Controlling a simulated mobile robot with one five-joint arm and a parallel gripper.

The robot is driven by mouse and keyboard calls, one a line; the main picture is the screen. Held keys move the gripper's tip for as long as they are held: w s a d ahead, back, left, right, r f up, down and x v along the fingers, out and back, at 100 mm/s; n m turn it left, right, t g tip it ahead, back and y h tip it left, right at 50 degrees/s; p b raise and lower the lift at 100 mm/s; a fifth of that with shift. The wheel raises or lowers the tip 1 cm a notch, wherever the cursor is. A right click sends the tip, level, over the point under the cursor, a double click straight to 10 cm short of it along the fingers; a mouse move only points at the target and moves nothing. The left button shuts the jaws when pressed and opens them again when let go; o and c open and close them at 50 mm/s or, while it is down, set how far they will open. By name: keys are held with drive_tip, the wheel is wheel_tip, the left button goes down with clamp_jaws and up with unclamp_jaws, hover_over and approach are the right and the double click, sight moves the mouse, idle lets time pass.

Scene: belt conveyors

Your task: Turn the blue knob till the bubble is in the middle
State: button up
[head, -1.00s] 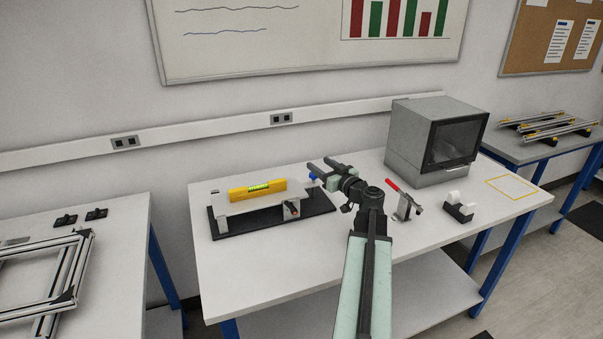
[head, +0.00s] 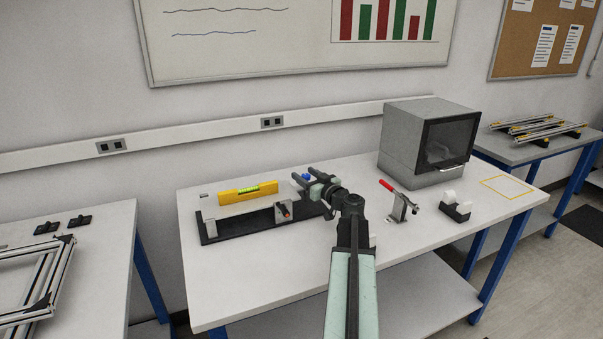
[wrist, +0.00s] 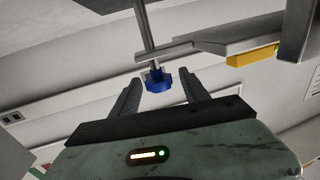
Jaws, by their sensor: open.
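The blue knob (head: 306,177) is at the right end of the rig that carries the yellow level (head: 235,196). In the wrist view the blue knob (wrist: 157,83) shows between and just beyond the fingertips of my gripper (wrist: 157,88), with gaps on both sides. My gripper (head: 302,176) is open, and its fingers reach to the knob in the head view. The level lies along the pale plate and has a green vial. The bubble's place in the vial is too small to tell.
The black base (head: 215,239) of the rig has a red-tipped part (head: 284,210) at its front. Right of my arm stand a red-handled clamp (head: 398,206), a tape dispenser (head: 457,211) and a grey box with a dark window (head: 398,150). The table front is clear.

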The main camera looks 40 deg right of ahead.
drive_tip(key=w, duration=0.3)
drive_tip(key=shift+d, duration=0.3)
clamp_jaws()
drive_tip(key=shift+s+d+m+g+h, duration=0.15)
drive_tip(key=shift+m+g+h, duration=0.25)
drive_tip(key=shift+m+h, duration=0.45)
drive_tip(key=shift+d+m+g+h, duration=0.2)
drive_tip(key=shift+m+g+h, duration=0.3)
drive_tip(key=shift+h, duration=0.65)
drive_tip(key=shift+s+d+m+g+h, duration=0.1)
drive_tip(key=shift+d+m+g+h, duration=0.15)
drive_tip(key=shift+m+h, duration=0.65)
